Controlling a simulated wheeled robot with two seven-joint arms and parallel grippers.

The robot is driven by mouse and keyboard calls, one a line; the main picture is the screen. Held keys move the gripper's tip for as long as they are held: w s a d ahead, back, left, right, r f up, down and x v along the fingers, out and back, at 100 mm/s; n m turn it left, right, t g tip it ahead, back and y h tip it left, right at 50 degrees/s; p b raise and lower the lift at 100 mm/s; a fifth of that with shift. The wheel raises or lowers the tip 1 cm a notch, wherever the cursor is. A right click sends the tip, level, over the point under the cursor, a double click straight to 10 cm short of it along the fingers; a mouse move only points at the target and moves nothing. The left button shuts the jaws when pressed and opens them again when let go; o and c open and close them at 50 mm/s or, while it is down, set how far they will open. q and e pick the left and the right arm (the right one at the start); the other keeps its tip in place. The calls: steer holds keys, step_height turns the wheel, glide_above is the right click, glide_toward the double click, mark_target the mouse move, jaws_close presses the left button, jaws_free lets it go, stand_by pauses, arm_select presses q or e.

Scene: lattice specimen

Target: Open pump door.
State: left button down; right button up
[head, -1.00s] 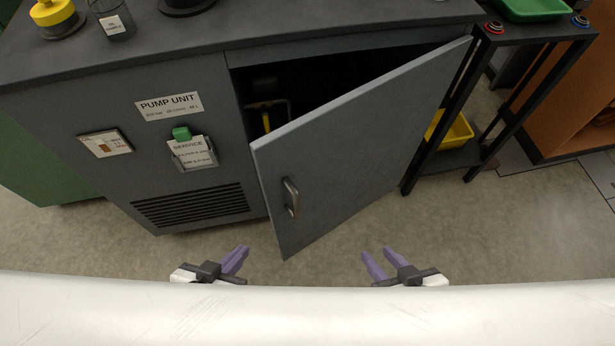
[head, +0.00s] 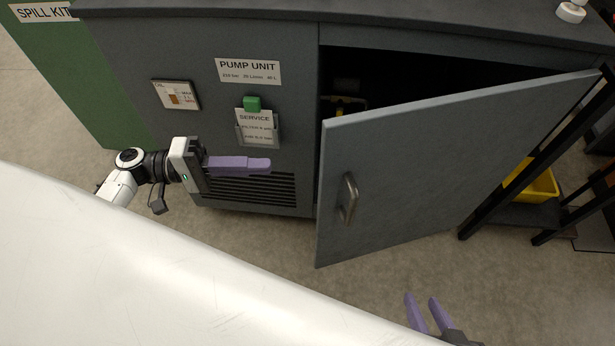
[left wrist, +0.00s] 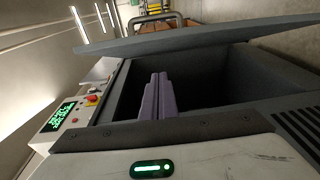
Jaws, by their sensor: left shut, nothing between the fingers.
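The pump door (head: 440,165) is a grey panel standing partly open, hinged at its right side. Its free left edge is swung out from the dark cabinet opening (head: 400,75). A metal handle (head: 348,198) is on its outer face near that edge. My left gripper (head: 268,165) is shut and empty, in front of the vent and left of the door's free edge, its purple fingers pointing right. In the left wrist view the fingers (left wrist: 158,95) point at the dark opening, with the door (left wrist: 215,38) above. My right gripper (head: 424,312) is open and empty, low below the door.
The pump unit cabinet (head: 190,55) carries a green button (head: 252,103), a service card (head: 256,127) and a vent (head: 250,188). A dark rack with a yellow bin (head: 535,187) stands right of the door. The floor before the door is clear.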

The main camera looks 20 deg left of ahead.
arm_select(q)
steer(key=w+d+r, duration=0.1)
steer(key=d, duration=1)
steer(key=shift+p, duration=0.4)
arm_select(e)
steer(key=shift+d, duration=0.1)
arm_select(q)
steer(key=shift+w, duration=0.1)
arm_select(e)
steer(key=shift+w, duration=0.1)
